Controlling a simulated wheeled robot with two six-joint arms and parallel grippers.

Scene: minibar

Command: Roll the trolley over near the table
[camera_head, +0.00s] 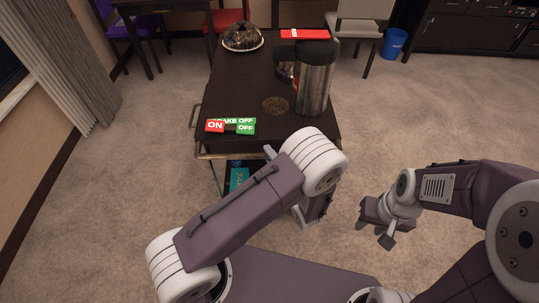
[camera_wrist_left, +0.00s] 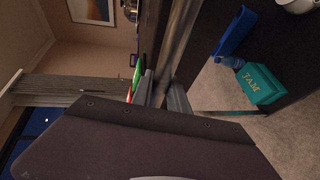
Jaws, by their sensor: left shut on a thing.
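The dark trolley (camera_head: 237,88) stands ahead of me, its near end close to my left arm. My left gripper (camera_head: 270,153) is at that near end, partly hidden by my arm. In the left wrist view the left fingers (camera_wrist_left: 164,92) are closed around the trolley's handle bar (camera_wrist_left: 178,38). A dark table (camera_head: 150,5) shows only in part at the top left, beyond the trolley and apart from it. My right gripper (camera_head: 375,229) is open and empty above the carpet, right of the trolley.
The trolley carries a domed dish (camera_head: 242,37), a metal urn (camera_head: 313,84), a red box (camera_head: 305,34) and ON/OFF signs (camera_head: 231,126). A purple chair (camera_head: 118,27), red chair (camera_head: 226,17), pale chair (camera_head: 360,22) and blue bin (camera_head: 393,43) stand beyond. Carpet is clear on the right.

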